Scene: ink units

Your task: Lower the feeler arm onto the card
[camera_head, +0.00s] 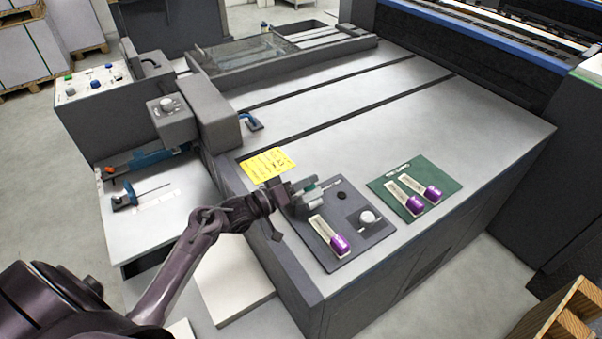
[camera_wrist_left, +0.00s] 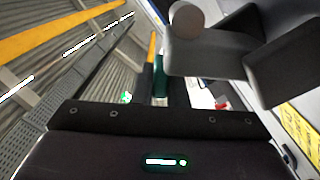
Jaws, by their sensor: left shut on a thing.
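My left gripper (camera_head: 307,193) is low over the left part of the grey plate (camera_head: 350,245) at the machine's front corner. It is shut on a small dark green piece, which shows in the left wrist view (camera_wrist_left: 160,80) between the fingers. The fingers hide most of it, so I cannot tell whether it belongs to the feeler arm. A yellow printed card (camera_head: 268,163) lies flat just behind the gripper; its edge also shows in the left wrist view (camera_wrist_left: 302,130). I cannot make out the feeler arm for certain. My right gripper is not in view.
A pale unit with a purple end (camera_head: 329,236) and a white knob (camera_head: 368,217) are on the grey plate. A green plate (camera_head: 415,188) to the right holds two similar units. A dark grey housing (camera_head: 208,110) stands behind left. The light tabletop (camera_head: 400,100) beyond is mostly clear.

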